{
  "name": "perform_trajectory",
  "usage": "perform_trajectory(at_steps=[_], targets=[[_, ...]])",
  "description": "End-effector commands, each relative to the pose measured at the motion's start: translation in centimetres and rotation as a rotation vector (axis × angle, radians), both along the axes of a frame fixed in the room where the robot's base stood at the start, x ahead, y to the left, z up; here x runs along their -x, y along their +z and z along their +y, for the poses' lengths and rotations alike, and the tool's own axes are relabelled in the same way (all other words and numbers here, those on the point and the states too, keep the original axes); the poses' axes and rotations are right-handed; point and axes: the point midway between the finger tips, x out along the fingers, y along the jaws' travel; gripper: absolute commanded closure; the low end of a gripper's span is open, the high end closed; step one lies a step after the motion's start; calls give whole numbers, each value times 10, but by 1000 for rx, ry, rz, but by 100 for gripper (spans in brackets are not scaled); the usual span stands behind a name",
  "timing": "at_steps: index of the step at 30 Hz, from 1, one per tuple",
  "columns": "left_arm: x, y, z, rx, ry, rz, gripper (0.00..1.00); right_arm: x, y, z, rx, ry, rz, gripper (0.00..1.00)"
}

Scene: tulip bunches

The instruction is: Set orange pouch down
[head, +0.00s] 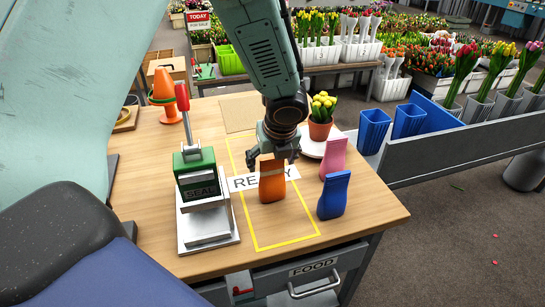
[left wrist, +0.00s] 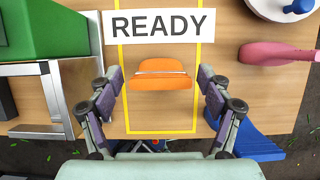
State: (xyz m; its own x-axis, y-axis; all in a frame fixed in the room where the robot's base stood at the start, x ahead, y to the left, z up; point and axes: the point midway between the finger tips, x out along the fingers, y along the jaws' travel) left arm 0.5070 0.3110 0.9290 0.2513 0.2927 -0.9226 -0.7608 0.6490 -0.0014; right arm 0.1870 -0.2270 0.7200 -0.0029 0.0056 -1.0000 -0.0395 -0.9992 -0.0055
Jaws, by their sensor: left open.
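An orange pouch (head: 272,183) stands upright on the wooden table, inside the yellow-outlined area (head: 247,217) by the white READY label (head: 243,183). My left gripper (head: 274,160) is right above it in the head view. In the left wrist view the orange pouch (left wrist: 160,75) lies between the two spread fingers of my left gripper (left wrist: 160,97), with a gap on each side. The fingers do not touch it. My right gripper is not in view.
A blue pouch (head: 334,195) and a pink pouch (head: 333,158) stand just right of the orange one. A sealing machine (head: 202,195) with a red-handled lever stands to the left. A potted yellow tulip plant (head: 321,117) on a white plate is behind. The table's front edge is close.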

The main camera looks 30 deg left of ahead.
Motion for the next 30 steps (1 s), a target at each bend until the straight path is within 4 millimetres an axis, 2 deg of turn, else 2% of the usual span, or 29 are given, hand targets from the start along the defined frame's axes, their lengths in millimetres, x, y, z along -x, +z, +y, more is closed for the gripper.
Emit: perform_trajectory(at_steps=[5, 12, 18, 24, 30], targets=[[3, 19, -5, -1, -1, -3, 21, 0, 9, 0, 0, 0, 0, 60], [16, 67, -19, -2, 0, -3, 21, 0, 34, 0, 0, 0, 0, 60], [25, 97, -29, -3, -1, -2, 21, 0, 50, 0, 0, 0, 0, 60], [29, 110, -34, -1, 0, -1, 21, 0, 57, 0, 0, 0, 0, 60], [30, 111, -35, 0, 0, 0, 21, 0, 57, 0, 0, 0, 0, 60]])
